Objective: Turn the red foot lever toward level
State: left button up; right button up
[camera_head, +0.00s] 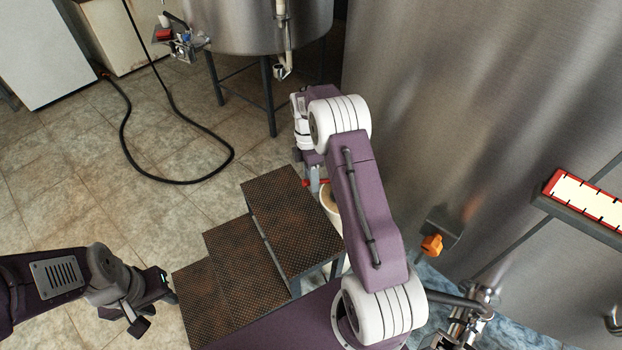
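A small red lever (308,183) shows beside a pale grey fitting, just past the upper corner of the dark stepped platform. It is small and partly covered, so its exact tilt cannot be told. My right arm reaches up across the middle of the view and bends down at its far end. My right gripper (308,156) is just above the red lever, mostly hidden by its own wrist. Whether it touches the lever or is open cannot be told. My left gripper (156,309) is at the lower left, empty, with its fingers apart, away from the lever.
A dark textured step platform (290,220) stands below the lever, with a cream round container (331,207) beside it. A large steel tank (480,120) fills the right, with an orange knob (432,245). A black hose (180,182) lies on the tiled floor at upper left.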

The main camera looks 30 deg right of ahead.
grip_shut()
dwell(1.3)
